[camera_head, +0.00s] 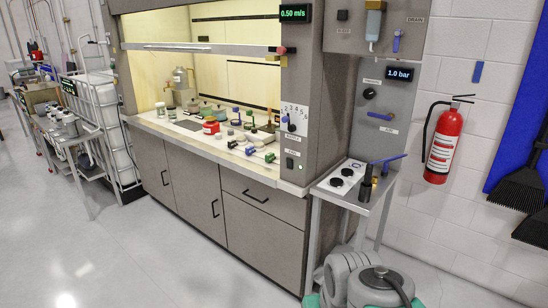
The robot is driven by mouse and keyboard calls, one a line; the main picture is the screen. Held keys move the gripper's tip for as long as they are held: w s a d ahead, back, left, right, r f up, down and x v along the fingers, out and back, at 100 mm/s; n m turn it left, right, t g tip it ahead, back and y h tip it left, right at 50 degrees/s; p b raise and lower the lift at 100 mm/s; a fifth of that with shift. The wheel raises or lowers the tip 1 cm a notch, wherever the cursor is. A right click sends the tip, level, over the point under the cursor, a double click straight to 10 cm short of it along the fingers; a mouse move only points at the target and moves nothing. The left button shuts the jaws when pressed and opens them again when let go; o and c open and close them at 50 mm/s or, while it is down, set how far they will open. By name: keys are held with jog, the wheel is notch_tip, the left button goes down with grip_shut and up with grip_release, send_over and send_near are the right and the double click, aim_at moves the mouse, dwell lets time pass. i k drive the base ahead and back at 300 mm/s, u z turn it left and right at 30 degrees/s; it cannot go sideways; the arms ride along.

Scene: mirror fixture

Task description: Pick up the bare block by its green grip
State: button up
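Several small pieces stand near the front edge of the fume hood's pale worktop (180,131), at its right end. One piece has a green top (270,157). Near it are pieces with dark or blue parts, such as a blue-topped piece (249,151). They are too small for me to tell which is the bare block or whether the green part is its grip. My gripper does not show in this view, so I cannot tell its state or see anything held.
The hood sash (200,48) is raised, leaving the front open. A red-labelled container (211,127) and pots stand farther left. The hood's control post (291,125) bounds the right. A small side stand (345,177) holds a black cylinder (366,185). The floor in front (150,250) is clear.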

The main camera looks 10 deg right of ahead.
aim_at(269, 156)
jog(key=u, duration=0.4)
jog(key=i, duration=1)
jog(key=u, duration=0.75)
jog(key=i, duration=1.95)
jog(key=z, duration=0.75)
jog(key=i, duration=0.95)
jog(key=z, duration=0.4)
